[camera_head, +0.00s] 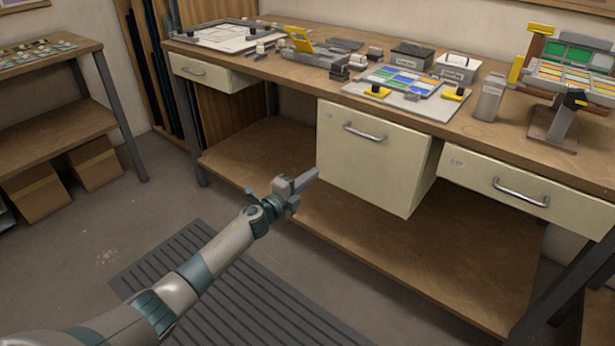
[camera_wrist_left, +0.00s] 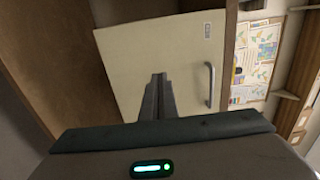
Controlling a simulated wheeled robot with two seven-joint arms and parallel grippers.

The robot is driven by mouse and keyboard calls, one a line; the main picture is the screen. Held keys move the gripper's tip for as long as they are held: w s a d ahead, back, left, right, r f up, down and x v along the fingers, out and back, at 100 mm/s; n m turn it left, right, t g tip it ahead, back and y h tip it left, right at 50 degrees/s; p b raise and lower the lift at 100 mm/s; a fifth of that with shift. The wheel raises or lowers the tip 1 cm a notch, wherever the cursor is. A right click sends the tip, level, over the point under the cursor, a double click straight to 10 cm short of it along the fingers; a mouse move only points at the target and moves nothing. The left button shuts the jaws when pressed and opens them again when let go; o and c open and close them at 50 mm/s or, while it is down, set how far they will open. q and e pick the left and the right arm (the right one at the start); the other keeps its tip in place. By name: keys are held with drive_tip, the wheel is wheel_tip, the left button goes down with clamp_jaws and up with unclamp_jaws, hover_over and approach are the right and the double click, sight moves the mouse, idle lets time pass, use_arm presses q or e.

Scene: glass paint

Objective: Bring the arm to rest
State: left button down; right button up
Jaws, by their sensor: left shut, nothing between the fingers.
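My left arm reaches in from the lower left of the head view. Its gripper (camera_head: 306,179) is shut and empty, in front of the workbench and to the left of the cream middle cabinet (camera_head: 370,160). In the left wrist view the shut fingers (camera_wrist_left: 158,95) stand in front of the cream cabinet face (camera_wrist_left: 135,60) and its metal handle (camera_wrist_left: 209,84). Whether the fingertips touch the cabinet cannot be told. My right gripper is in neither view.
The workbench (camera_head: 300,65) carries a panel with coloured glass (camera_head: 408,82), small boxes and an easel-like stand (camera_head: 560,120). A left drawer (camera_head: 205,74) and a right drawer (camera_head: 520,185) have metal handles. A ribbed mat (camera_head: 250,290) lies on the floor. A shelf (camera_head: 60,125) stands at left.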

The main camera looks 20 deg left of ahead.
use_arm(q)
drive_tip(key=shift+s+a, duration=0.2)
drive_tip(key=shift+s, duration=0.45)
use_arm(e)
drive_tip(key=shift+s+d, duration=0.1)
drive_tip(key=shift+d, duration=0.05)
